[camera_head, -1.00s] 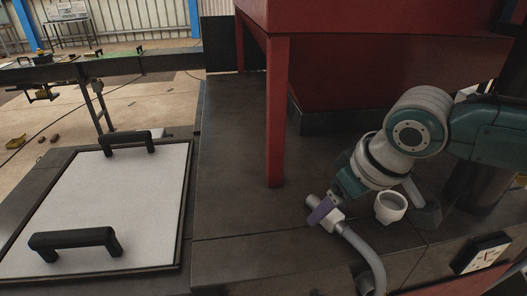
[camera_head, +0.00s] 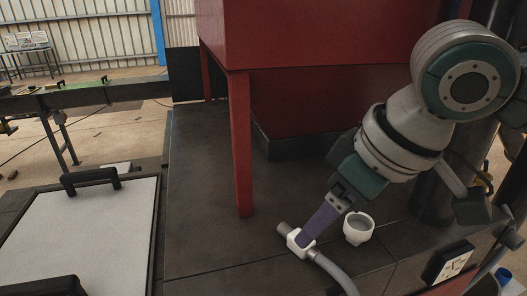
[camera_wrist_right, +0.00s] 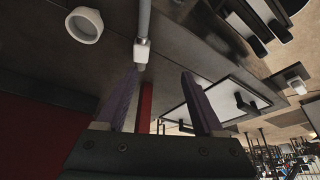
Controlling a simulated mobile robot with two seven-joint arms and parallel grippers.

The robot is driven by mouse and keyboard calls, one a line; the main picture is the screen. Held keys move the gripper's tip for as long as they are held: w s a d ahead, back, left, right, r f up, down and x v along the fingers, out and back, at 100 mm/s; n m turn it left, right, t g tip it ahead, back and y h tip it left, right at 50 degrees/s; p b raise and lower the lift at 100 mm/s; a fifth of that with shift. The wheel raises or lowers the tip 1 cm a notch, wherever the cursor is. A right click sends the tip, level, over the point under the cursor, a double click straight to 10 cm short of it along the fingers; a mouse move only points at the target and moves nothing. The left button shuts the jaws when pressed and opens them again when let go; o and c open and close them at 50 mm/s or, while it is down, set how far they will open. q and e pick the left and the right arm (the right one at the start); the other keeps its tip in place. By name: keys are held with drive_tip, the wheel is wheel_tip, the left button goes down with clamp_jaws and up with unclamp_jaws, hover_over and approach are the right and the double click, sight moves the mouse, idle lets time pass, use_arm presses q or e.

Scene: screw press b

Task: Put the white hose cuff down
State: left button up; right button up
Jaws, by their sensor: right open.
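The white hose cuff (camera_head: 295,243) is on the end of a grey hose (camera_head: 335,272) and lies on the dark table top, with a short grey stub beyond it. My right gripper (camera_head: 307,238) has purple fingers and reaches down from the upper right, with its tips at the cuff. In the right wrist view the fingers (camera_wrist_right: 160,76) are apart, and the cuff (camera_wrist_right: 142,50) shows beyond the left fingertip. I cannot tell whether a finger touches the cuff. My left gripper is not in view.
A white round cup-like fitting (camera_head: 358,230) stands just right of the cuff. A red frame leg (camera_head: 242,150) rises behind to the left. A black-handled white panel (camera_head: 95,230) lies at left. A black-and-white box (camera_head: 449,262) sits at right. The table left of the cuff is clear.

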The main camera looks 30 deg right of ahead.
drive_tip(key=s+a+f, duration=0.3)
drive_tip(key=s+a, duration=0.3)
drive_tip(key=s+d+h, duration=0.1)
drive_tip(key=s, duration=0.7)
drive_tip(key=shift+s+d+f+m+g, duration=0.25)
drive_tip(key=shift+d+f+m+g, duration=0.15)
wheel_tip(320, 180, up, 22)
drive_tip(key=p, duration=2.1)
drive_tip(key=shift+f, duration=0.25)
